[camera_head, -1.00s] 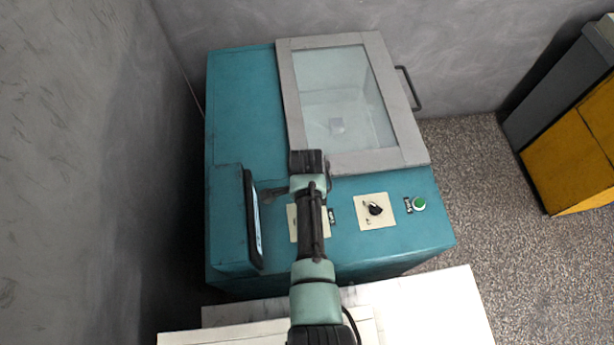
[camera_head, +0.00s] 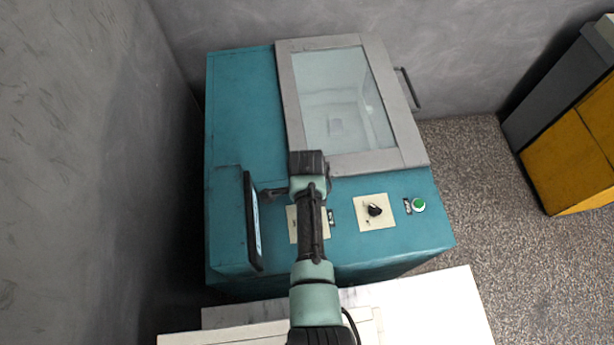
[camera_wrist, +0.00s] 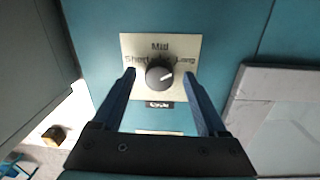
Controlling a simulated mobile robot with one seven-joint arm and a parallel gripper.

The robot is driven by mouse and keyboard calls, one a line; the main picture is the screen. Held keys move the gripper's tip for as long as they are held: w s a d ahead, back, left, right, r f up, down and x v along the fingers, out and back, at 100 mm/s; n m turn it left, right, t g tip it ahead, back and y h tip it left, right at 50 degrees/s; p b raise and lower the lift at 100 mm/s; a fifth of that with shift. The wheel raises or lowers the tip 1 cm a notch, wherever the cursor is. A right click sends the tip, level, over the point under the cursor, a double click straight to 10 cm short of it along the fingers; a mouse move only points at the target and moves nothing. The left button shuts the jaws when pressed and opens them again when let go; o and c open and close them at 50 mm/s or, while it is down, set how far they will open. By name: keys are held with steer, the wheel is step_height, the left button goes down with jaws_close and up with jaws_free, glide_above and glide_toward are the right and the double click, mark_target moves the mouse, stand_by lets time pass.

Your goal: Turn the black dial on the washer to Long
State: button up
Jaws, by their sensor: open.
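The washer (camera_head: 240,120) is a teal cabinet with a glazed grey lid. In the wrist view, the round black dial (camera_wrist: 160,75) sits on a cream plate (camera_wrist: 130,44) marked Short on the left, Mid at the top and Long on the right.
A second cream plate with a black knob (camera_head: 374,210) and a green button (camera_head: 419,205) lie to the right on the panel. A dark upright screen (camera_head: 252,220) stands close on the left. A white surface (camera_head: 430,310) is in front; a yellow cabinet (camera_head: 570,150) is far right.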

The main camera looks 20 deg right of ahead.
step_height(320, 180, up, 13)
steer(key=b, duration=0.1)
steer(key=shift+w+d+b, duration=0.15)
steer(key=shift+w+b, duration=0.15)
steer(key=shift+b, duration=0.1)
stand_by(0.4)
steer(key=w+r+n+t+h+b, duration=0.3)
steer(key=w+r+n+t, duration=0.6)
steer(key=w+r, duration=0.7)
steer(key=a+r+n+t+b, duration=0.1)
steer(key=a+r+n+t, duration=0.15)
steer(key=r, duration=0.45)
steer(key=a+r+n+t, duration=0.1)
steer(key=r+t, duration=0.3)
steer(key=r, duration=0.3)
steer(key=s+a+r+n+t+y+b, duration=0.1)
steer(key=s+a+r+n+t, duration=0.2)
steer(key=r, duration=0.5)
steer(key=s+a+r+n+t+y+b, duration=0.1)
steer(key=s+a+r+n+t, duration=0.2)
steer(key=s+r+t, duration=0.2)
steer(key=s+a+r+n+t+b, duration=0.1)
steer(key=s+a+r+n+t, duration=0.2)
steer(key=s+r, duration=0.6)
step_height(320, 180, up, 4)
steer(key=shift+r+n+t+y, duration=0.1)
steer(key=shift+n+t+y, duration=0.3)
steer(key=shift+t, duration=0.35)
